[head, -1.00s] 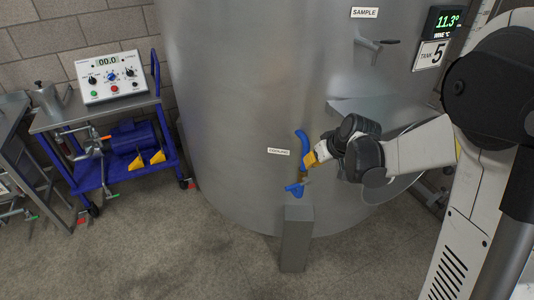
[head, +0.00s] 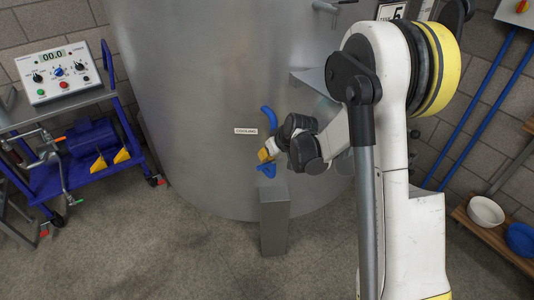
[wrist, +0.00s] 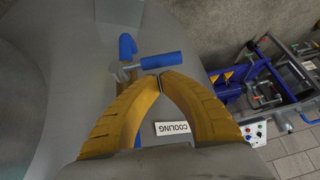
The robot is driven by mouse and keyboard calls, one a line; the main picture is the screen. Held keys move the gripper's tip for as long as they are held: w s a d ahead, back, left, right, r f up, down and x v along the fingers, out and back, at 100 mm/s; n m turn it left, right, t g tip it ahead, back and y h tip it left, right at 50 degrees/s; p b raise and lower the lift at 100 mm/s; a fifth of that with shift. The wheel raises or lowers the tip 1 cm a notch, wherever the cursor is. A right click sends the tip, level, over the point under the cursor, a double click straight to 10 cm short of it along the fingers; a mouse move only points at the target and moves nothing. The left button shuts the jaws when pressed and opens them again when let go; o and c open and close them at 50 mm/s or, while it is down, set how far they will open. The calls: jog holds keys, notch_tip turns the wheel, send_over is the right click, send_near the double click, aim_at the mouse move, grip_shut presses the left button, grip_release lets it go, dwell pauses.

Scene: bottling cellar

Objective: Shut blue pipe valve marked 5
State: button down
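The blue cooling pipe (head: 270,117) bends out of the steel tank beside a COOLING label (head: 246,131). In the wrist view the pipe (wrist: 127,46) runs partly behind my left finger. The valve's blue handle (wrist: 163,60) sticks out to the right, crosswise to the pipe. My gripper (wrist: 159,78) has two yellow fingers with tips together, just short of the handle, with nothing seen between them. In the head view my gripper (head: 266,154) is at the pipe and hides the valve's middle; blue (head: 265,171) shows below it. A plate with a 5 (head: 391,11) is cut off at the top.
A grey post (head: 274,225) stands on the floor below the valve. A blue cart (head: 85,150) with a pump and control box is at the left. Bowls (head: 486,211) sit on a wooden shelf at the right. The floor in front is open.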

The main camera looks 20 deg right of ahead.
jog(key=shift+f, duration=0.25)
jog(key=shift+s+a+f+b, duration=0.2)
jog(key=shift+f+b, duration=0.45)
jog(key=shift+f, duration=0.1)
jog(key=shift+r, duration=0.1)
notch_tip(320, 180, up, 6)
jog(key=p, duration=0.3)
jog(key=shift+f+p, duration=0.2)
jog(key=shift+p, duration=0.15)
jog(key=p+v, duration=0.2)
jog(key=v, duration=0.6)
jog(key=shift+s+a+p, duration=0.2)
jog(key=shift+s+p, duration=0.1)
jog(key=shift+p, duration=0.1)
